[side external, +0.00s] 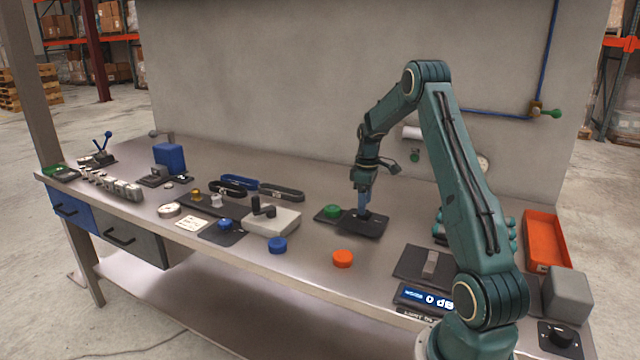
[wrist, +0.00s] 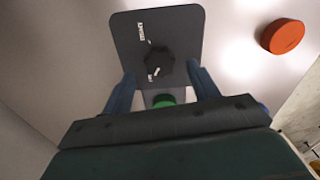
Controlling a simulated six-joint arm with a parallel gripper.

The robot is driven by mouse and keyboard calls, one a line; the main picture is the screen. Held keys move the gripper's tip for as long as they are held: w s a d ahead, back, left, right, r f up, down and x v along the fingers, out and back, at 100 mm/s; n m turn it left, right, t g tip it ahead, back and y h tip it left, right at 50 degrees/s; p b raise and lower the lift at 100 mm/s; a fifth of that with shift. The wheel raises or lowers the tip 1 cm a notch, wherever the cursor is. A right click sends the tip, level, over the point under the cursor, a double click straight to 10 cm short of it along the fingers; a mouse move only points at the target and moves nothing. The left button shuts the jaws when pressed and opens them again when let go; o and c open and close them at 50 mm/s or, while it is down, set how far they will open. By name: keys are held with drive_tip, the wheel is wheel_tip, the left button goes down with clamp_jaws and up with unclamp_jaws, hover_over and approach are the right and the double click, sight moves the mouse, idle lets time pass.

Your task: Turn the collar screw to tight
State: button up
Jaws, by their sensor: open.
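The collar screw appears to be the black knob (wrist: 159,61) on a dark plate (wrist: 180,22) in the wrist view. A white mark on the knob points to its lower left, near the lower of two small white labels; I cannot read either surely. In the side view the same plate (side external: 376,229) lies mid-bench, and my fingers hide most of the knob. My gripper (side external: 362,209) points down over it. In the wrist view my gripper's blue fingers (wrist: 162,80) are open, one on each side of the knob; I cannot tell whether they touch it.
A green knob (side external: 332,211) sits close by on its own dark base. An orange disc (side external: 342,258) and a blue disc (side external: 278,245) lie towards the front edge. A crank block (side external: 285,222) stands left, an orange tray (side external: 546,240) right. The wall rises behind the bench.

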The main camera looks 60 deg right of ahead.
sight(364, 217)
drive_tip(key=shift+f, duration=1.5)
drive_tip(key=shift+c, duration=0.2)
drive_tip(key=c, duration=1)
